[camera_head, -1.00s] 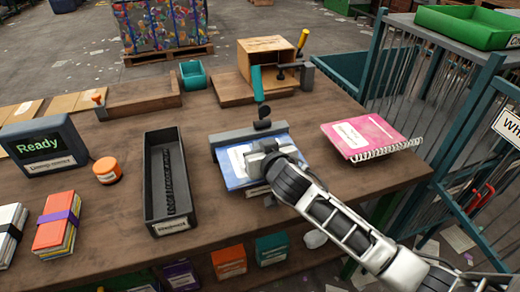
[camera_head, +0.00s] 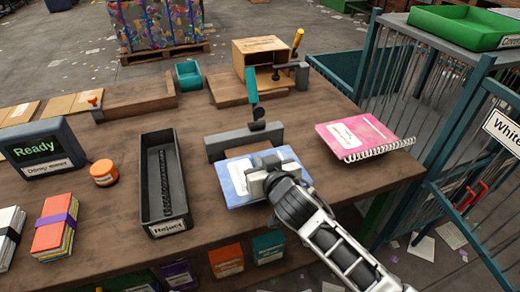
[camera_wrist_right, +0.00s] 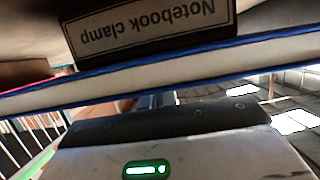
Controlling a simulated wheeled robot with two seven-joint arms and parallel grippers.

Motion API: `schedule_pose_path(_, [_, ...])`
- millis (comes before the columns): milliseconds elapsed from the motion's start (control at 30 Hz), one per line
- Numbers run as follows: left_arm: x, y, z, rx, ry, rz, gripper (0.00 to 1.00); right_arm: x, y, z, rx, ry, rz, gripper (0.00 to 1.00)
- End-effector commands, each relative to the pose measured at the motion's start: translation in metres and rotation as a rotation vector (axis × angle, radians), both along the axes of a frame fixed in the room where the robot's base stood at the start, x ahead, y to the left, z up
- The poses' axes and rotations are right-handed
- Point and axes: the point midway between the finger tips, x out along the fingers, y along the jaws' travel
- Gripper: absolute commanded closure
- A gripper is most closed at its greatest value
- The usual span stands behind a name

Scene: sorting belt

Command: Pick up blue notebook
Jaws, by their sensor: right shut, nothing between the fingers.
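The blue notebook (camera_head: 235,182) has a white label and lies at the front middle of the wooden table, just in front of the grey notebook clamp (camera_head: 228,146). My right gripper (camera_head: 264,172) reaches in from the front right and overlaps the notebook's right part. It is shut with nothing held, and its fingertips are hard to see. In the right wrist view the notebook's edge (camera_wrist_right: 200,69), pale pages between blue covers, runs across the picture close to the gripper. The clamp's label (camera_wrist_right: 150,28) shows upside down behind it. My left gripper is not in view.
A pink spiral notebook (camera_head: 358,134) lies to the right. A black reject tray (camera_head: 147,200) stands to the left, with an orange puck (camera_head: 103,173) and a Ready display (camera_head: 40,150) beyond. A barred cage (camera_head: 425,85) stands right of the table.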

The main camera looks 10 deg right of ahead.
Motion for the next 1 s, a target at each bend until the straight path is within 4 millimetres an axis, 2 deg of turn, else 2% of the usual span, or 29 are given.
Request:
schedule_pose_path(33, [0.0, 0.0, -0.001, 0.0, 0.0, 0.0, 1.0, -0.005, 0.001, -0.012, -0.002, 0.028, 0.002, 1.0])
schedule_pose_path(300, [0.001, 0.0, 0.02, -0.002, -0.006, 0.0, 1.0, -0.004, -0.001, 0.006, -0.001, 0.024, -0.002, 1.0])
schedule_pose_path(567, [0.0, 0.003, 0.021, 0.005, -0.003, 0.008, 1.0, -0.004, 0.002, 0.013, 0.003, 0.026, 0.002, 1.0])
schedule_pose_path(600, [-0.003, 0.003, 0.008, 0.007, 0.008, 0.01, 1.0, -0.013, 0.0, 0.006, 0.001, 0.025, 0.003, 1.0])
schedule_pose_path(633, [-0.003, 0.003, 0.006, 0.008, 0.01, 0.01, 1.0, -0.02, -0.001, 0.005, 0.001, 0.024, 0.003, 1.0])
schedule_pose_path(1000, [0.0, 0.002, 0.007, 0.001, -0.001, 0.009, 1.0, -0.098, -0.018, 0.007, 0.0, 0.019, 0.001, 1.0])
